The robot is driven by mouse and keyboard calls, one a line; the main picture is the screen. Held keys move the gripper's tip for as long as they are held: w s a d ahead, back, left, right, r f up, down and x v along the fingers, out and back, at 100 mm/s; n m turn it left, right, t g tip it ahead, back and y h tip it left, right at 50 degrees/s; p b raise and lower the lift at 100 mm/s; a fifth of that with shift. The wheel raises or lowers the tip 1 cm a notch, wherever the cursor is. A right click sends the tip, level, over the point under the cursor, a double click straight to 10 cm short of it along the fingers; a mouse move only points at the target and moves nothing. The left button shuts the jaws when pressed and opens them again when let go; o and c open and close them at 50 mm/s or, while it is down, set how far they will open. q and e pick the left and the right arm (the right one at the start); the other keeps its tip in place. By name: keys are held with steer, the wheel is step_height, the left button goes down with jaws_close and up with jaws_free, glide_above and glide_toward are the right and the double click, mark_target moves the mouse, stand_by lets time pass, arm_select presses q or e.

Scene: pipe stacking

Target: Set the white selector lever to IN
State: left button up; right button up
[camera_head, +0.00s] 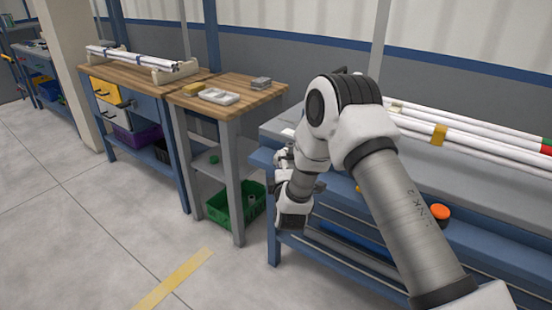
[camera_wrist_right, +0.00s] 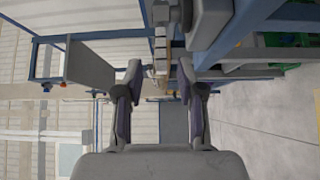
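My right arm reaches over the front of the blue-framed bench in the head view. Its gripper is largely hidden by my own arm links there. In the right wrist view my right gripper (camera_wrist_right: 159,72) shows two fingers with dark purple pads standing well apart, with nothing clearly clamped between them. A narrow pale, segmented part (camera_wrist_right: 160,45) shows between and beyond the fingertips; I cannot tell whether it is the white selector lever. The lever's setting and any IN marking cannot be read in either view. My left gripper is in neither view.
The grey-topped bench (camera_head: 270,128) carries long white pipes (camera_head: 490,146) with coloured bands. An orange button (camera_head: 440,212) sits at its front. A wooden table (camera_head: 240,90) with a pale tray (camera_head: 218,96) stands to the left, above a green crate (camera_head: 236,208). The floor at left is free.

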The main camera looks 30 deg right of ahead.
steer(key=x, duration=0.5)
steer(key=shift+w+d, duration=0.15)
steer(key=shift+w, duration=0.05)
jaws_close()
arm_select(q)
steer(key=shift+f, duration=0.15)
arm_select(e)
steer(key=shift+w+m+h, duration=0.1)
steer(key=shift+m+h, duration=0.2)
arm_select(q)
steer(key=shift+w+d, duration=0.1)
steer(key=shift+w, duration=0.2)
arm_select(e)
steer(key=shift+w+f+m+g+h, duration=0.1)
steer(key=shift+w+m+g+h, duration=0.45)
steer(key=shift+m+g+h, duration=0.85)
steer(key=shift+w+m+g+h, duration=0.6)
steer(key=shift+m+g+h, duration=0.55)
steer(key=shift+g, duration=0.45)
steer(key=shift+w+f+m+g+h, duration=0.1)
steer(key=shift+w+m+g+h, duration=0.45)
steer(key=shift+m+g+h, duration=0.85)
steer(key=shift+r+g, duration=0.1)
steer(key=shift+g, duration=0.2)
